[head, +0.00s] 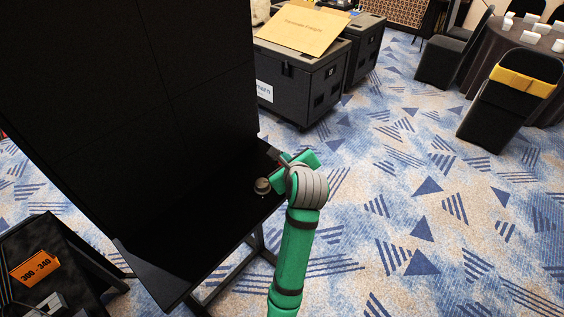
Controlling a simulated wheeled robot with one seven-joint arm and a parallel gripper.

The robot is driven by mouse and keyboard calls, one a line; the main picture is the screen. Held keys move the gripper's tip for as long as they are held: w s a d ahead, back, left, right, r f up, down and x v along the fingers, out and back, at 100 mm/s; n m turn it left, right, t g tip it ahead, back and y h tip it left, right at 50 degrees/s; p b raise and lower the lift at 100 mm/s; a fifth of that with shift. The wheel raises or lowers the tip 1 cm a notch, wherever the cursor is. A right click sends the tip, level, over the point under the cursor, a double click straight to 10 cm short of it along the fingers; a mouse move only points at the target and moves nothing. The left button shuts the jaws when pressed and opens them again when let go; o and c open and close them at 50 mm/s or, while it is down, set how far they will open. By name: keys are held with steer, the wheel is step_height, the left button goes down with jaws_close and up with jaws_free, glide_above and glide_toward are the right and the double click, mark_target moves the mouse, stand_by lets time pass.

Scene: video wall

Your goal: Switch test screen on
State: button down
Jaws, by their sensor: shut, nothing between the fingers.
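The large screen (120,90) fills the left of the head view and is black, with faint panel seams and no picture. A dark shelf (215,210) juts out below it. A small round silver knob (262,186) sits on the shelf near its right edge. My green arm comes up from the bottom, and my gripper (284,160) is beyond its grey wrist joint, just right of and above the knob in the picture. The gripper is shut and empty. The wrist hides most of it, so I cannot tell whether it touches the shelf.
Black wheeled cases (300,85) with a cardboard sheet (303,28) on top stand behind the screen. A dark case with an orange label (35,268) is at lower left. Chairs (510,95) and a round table stand upper right. The carpet right of my arm is clear.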

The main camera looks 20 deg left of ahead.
steer(key=shift+f, duration=0.25)
steer(key=shift+a+f, duration=0.15)
steer(key=shift+f, duration=0.2)
stand_by(0.6)
steer(key=shift+r, duration=0.15)
stand_by(0.3)
steer(key=shift+d+r, duration=0.2)
steer(key=shift+r, duration=0.45)
steer(key=r, duration=0.1)
steer(key=d+r, duration=0.1)
steer(key=r, duration=0.2)
steer(key=shift+s+d+r, duration=0.25)
steer(key=shift+s+r, duration=0.05)
steer(key=shift+r, duration=0.1)
stand_by(0.5)
